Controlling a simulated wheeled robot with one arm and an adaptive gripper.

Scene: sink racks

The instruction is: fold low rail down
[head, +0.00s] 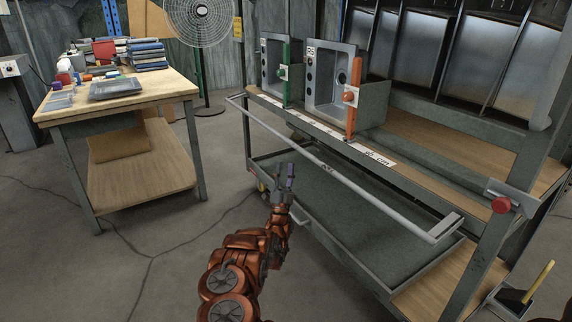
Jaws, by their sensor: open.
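The low rail (375,199) is a long pale grey bar in the head view. It runs along the front of the rack, from the upper left to a flat end piece (445,226) at the lower right. It stands out in front of the rack, level with or just below the shelf edge. My gripper (286,168) is open and empty, with its fingers pointing up. In the picture it is just below the left half of the rail, apart from it; the depth gap is hard to judge. A red knob (502,205) sits on the right post.
Two grey sinks, one with a green bar (286,74) and one with an orange bar (354,95), stand on the rack shelf. A low cart tray (340,215) lies below the rail. A wooden workbench (60,111) stands left. A dustpan (515,297) is lower right.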

